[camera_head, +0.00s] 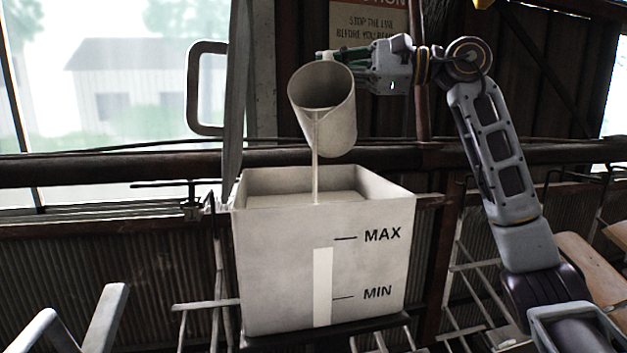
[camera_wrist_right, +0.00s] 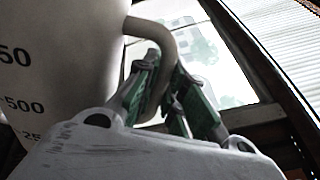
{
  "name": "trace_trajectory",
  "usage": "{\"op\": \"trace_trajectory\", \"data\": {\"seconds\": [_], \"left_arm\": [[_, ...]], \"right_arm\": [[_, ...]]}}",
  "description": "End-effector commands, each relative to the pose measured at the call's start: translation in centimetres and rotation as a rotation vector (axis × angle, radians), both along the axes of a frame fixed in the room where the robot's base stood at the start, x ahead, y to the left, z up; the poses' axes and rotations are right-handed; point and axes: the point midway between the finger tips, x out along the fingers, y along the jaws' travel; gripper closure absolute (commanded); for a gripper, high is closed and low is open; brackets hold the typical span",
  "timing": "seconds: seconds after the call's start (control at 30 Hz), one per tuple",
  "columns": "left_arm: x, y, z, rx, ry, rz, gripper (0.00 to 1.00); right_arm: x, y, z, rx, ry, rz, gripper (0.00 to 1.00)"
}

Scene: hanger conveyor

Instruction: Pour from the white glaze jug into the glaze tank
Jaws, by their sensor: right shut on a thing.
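The white glaze jug (camera_head: 334,112) is tilted with its mouth down and to the left over the glaze tank (camera_head: 385,270). A thin pale stream (camera_head: 315,165) runs from its lip into the tank. The tank is a square open box with MAX and MIN marks. The white level strip (camera_head: 322,285) ends a little below the MAX line. Pale glaze shows inside the tank. My right gripper (camera_head: 338,55) is shut on the jug handle (camera_wrist_right: 155,40). The wrist view shows the jug's side with printed numbers (camera_wrist_right: 50,60). My left gripper is not in view.
A dark horizontal pipe (camera_head: 100,168) runs behind the tank. A grey looped handle (camera_head: 193,90) stands left of the jug. A warning sign (camera_head: 368,22) hangs behind the jug. Pale rails (camera_head: 103,320) stand at the lower left, and wooden boards (camera_head: 590,262) lie at the right.

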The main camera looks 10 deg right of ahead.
Motion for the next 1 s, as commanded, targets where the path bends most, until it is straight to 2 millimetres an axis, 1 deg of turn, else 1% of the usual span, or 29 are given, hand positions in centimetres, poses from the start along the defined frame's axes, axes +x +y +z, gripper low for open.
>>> {"op": "trace_trajectory", "data": {"seconds": [0.03,1.0], "left_arm": [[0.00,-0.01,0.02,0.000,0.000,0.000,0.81],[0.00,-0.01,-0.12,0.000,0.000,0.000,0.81]], "right_arm": [[-0.12,-0.08,0.29,0.004,-0.004,0.000,1.00],[-0.51,0.11,0.29,-0.018,-0.051,0.000,1.00]]}}
